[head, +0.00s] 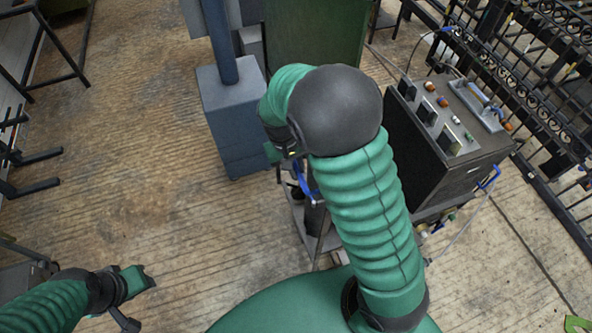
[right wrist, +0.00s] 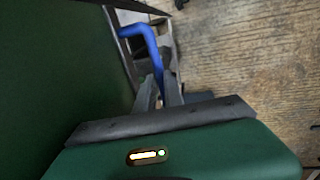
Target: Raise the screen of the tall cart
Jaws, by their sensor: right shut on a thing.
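My right gripper (right wrist: 160,92) is shut on a blue handle (right wrist: 153,45), which runs up between its fingers in the right wrist view. In the head view the blue handle (head: 306,187) shows beside my right wrist, near a narrow stand (head: 312,222); my arm hides most of the grip. A dark green panel (head: 314,25) stands upright at the top; whether it is the cart's screen I cannot tell. A dark green surface (right wrist: 50,60) also fills the left of the wrist view. My left gripper (head: 138,278) is low at the left, empty and away from everything; its jaw gap is unclear.
A black box (head: 425,150) with knobs on top and another blue handle (head: 490,177) stands right of my right arm. A blue-grey cabinet (head: 235,130) with a post stands to the left. A black iron gate (head: 520,80) is at far right.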

